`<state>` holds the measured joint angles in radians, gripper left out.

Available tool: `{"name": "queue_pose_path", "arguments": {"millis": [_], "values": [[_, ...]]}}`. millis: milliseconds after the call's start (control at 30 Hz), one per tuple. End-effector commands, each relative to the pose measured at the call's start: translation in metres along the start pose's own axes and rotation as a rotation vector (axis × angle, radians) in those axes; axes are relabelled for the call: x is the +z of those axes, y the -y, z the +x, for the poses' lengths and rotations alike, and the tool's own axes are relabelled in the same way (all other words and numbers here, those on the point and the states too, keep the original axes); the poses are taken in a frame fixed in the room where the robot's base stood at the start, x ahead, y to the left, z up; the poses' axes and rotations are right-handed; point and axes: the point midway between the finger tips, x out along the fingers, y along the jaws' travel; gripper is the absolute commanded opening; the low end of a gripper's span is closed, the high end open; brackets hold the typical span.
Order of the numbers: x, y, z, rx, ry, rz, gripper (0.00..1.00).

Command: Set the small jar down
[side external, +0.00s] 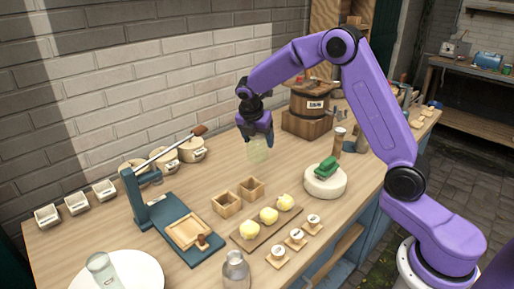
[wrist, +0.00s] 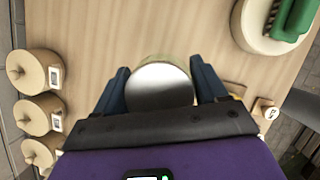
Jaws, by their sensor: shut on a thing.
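A small pale, see-through jar (side external: 257,151) hangs below my gripper (side external: 258,137) in the side external view. My gripper is shut on it, with a finger on each side. In the wrist view the jar's round grey top (wrist: 160,86) shows between the two dark fingers of my gripper (wrist: 160,88). The jar looks upright and seems to be above the wooden table (side external: 330,215); the exact gap under it is hard to tell.
A white round block with a green item (side external: 325,181) is to the right. Lidded pots (side external: 191,149) stand by the wall. A barrel (side external: 309,104) is behind.

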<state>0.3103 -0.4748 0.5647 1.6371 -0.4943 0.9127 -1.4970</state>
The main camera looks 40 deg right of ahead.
Motion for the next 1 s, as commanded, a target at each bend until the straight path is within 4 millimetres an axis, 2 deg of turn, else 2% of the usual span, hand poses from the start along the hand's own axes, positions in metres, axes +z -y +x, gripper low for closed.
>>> {"name": "queue_pose_path", "arguments": {"millis": [167, 400, 1000], "values": [[0.0, -0.006, 0.009, -0.001, 0.0, 0.0, 0.29], [-0.012, -0.005, 0.035, 0.0, 0.0, -0.001, 0.29], [-0.015, -0.005, 0.044, 0.001, 0.0, 0.0, 0.29]]}}
